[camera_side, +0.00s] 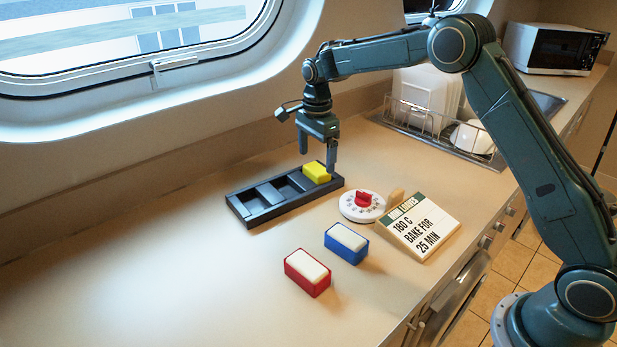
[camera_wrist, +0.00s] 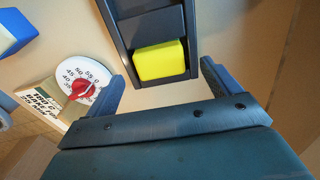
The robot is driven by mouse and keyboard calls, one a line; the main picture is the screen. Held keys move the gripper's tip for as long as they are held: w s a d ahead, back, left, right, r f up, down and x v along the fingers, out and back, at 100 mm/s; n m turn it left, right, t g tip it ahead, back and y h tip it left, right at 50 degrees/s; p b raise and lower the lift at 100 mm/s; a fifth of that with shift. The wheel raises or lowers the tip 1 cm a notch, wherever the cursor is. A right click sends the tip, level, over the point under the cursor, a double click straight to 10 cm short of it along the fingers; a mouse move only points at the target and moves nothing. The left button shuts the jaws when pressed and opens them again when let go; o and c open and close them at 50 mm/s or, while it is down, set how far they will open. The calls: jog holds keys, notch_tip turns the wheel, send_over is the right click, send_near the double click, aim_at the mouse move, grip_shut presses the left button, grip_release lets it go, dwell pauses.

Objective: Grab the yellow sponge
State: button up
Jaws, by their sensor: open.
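The yellow sponge (camera_side: 316,172) sits in the right end compartment of a dark tray (camera_side: 240,208) on the counter. The sponge also shows in the wrist view (camera_wrist: 160,60), inside the tray end (camera_wrist: 115,30). My gripper (camera_side: 318,162) is over that end of the tray, its fingers pointing down. In the wrist view my gripper (camera_wrist: 166,75) is open, one finger on each side of the tray end, with the sponge between their lines and not gripped. I cannot tell the exact height of the fingertips above the tray.
A white timer with a red knob (camera_side: 363,200) stands close right of the tray, beside a recipe sign (camera_side: 420,228). A blue block (camera_side: 346,244) and a red block (camera_side: 307,274), both white-topped, lie in front. A dish rack (camera_side: 430,125) stands behind. The left counter is clear.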

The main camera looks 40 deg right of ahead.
aim_at(317, 168)
jog(key=shift+f, duration=1.6)
jog(key=c, duration=1.1)
